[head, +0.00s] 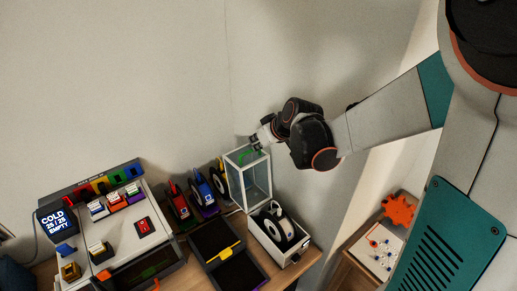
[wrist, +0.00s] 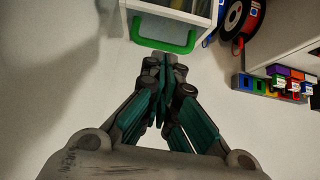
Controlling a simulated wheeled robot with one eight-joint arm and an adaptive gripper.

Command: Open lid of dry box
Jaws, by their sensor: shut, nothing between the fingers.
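The dry box (head: 291,252) is a white open-topped bin on the table, with a black and white spool (head: 277,226) inside. A clear, white-framed lid (head: 248,182) stands upright at the bin's back side; the joint between them cannot be made out. A green handle (wrist: 165,35) is on the lid's upper end, near its top in the head view. My gripper (head: 256,143) is shut and empty at the top of the lid, close to the handle. In the wrist view its fingertips (wrist: 165,65) lie just below the handle; contact cannot be told.
Red, blue and black spools (head: 199,186) stand left of the lid. Black trays (head: 215,243) lie in front of them. A white printer (head: 133,225) with coloured blocks fills the left. A lower wooden surface (head: 365,255) with an orange part is at right. The wall above is bare.

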